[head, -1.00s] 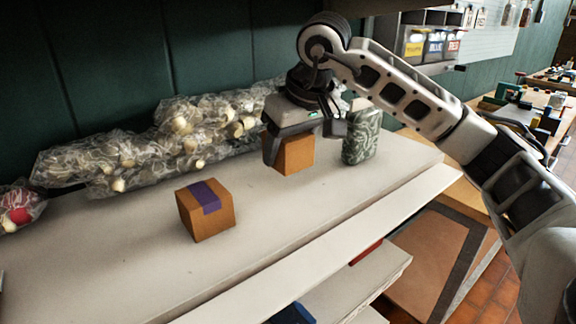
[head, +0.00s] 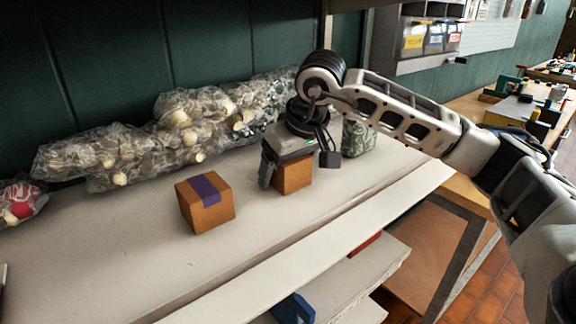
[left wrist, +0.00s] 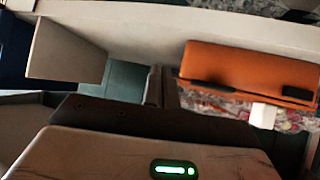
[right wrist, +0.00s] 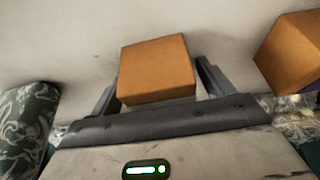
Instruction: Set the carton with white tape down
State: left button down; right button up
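The orange-brown carton (head: 293,176) stands upright on the pale shelf top (head: 130,255), under my right gripper (head: 299,167). In the right wrist view the carton (right wrist: 156,70) lies between the two fingers of my right gripper (right wrist: 158,70). The fingers look open around it, with a narrow gap at the right finger; contact at the left finger is hard to tell. White tape is hard to make out. A second carton with purple tape (head: 207,202) stands to the left. My left gripper (left wrist: 162,86) is shut, with nothing between its fingertips, and out of the head view.
A green patterned canister (head: 359,138) stands just right of my right gripper. Clear bags of pale pieces (head: 190,125) line the back wall. The shelf top is free in front and at left. Lower shelves hold a blue object (head: 293,308).

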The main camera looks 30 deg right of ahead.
jog(key=shift+r, duration=0.15)
jog(key=shift+r, duration=0.25)
jog(key=v, duration=0.7)
jog(key=shift+s, duration=0.1)
